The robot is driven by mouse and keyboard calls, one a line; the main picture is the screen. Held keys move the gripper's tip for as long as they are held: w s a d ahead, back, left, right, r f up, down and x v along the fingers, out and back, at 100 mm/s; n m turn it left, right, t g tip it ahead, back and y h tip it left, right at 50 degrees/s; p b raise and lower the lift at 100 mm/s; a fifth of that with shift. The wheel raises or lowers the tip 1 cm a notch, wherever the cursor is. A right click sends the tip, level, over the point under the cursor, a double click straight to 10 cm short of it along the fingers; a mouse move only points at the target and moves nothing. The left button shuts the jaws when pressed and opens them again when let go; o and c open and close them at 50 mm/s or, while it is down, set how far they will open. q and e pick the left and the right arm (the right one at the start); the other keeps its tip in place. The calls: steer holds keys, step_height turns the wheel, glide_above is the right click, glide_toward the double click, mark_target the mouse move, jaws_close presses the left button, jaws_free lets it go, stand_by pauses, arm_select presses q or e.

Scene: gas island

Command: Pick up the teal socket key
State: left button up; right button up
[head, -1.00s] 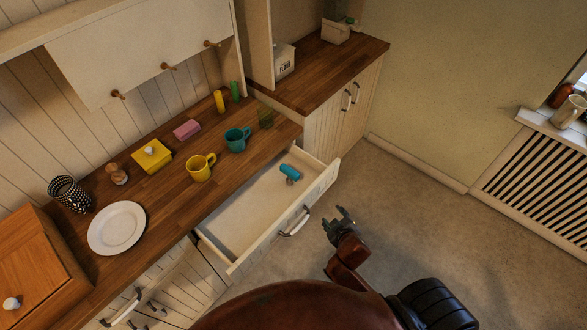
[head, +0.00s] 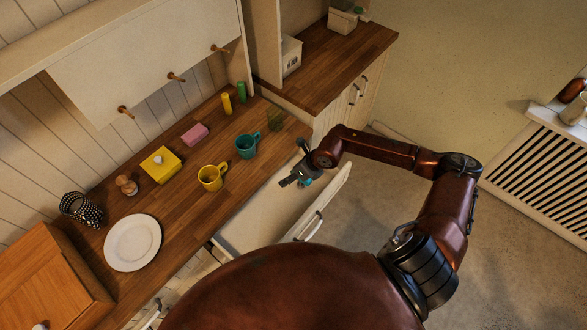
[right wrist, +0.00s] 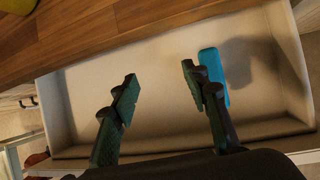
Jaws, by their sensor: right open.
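The teal socket key (right wrist: 214,76) lies in the open drawer (right wrist: 85,85), just to the right of my right gripper's right finger in the right wrist view. In the head view the gripper covers most of it, and only a small teal bit (head: 306,183) shows. My right gripper (head: 291,179) is over the far part of the drawer (head: 258,212). It is open and empty, and bare drawer floor shows between its fingertips (right wrist: 161,82). The lower part of the key is partly behind the right finger. My left gripper is not in view.
The wooden counter (head: 185,203) runs beside the drawer. It holds a yellow mug (head: 211,177), a teal mug (head: 246,146), a yellow box (head: 161,165), a pink block (head: 195,134) and a white plate (head: 132,242). The drawer's left part is empty.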

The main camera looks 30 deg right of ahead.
steer(key=shift+h, duration=0.9)
steer(key=d, duration=0.2)
steer(key=w+d, duration=0.1)
steer(key=d, duration=0.2)
steer(key=shift+w+d+f, duration=0.1)
steer(key=shift+d+f, duration=0.05)
steer(key=shift+d, duration=0.15)
steer(key=f+b, duration=0.2)
steer(key=f, duration=0.1)
steer(key=shift+d, duration=0.3)
steer(key=shift+a+f+b, duration=0.25)
steer(key=shift+b, duration=0.2)
steer(key=shift+w+a+f+g, duration=0.1)
steer(key=shift+w+f+g, duration=0.1)
steer(key=shift+f+g, duration=0.1)
steer(key=shift+x, duration=0.85)
steer(key=shift+d+x, duration=0.2)
steer(key=shift+x, duration=1.15)
steer(key=shift+d+x, duration=0.2)
steer(key=shift+x, duration=1.2)
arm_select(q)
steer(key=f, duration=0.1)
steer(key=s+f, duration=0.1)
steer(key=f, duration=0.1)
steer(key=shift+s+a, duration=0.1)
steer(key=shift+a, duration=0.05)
arm_select(e)
steer(key=shift+s+f, duration=0.1)
steer(key=shift+s, duration=0.15)
steer(key=shift+c, duration=0.3)
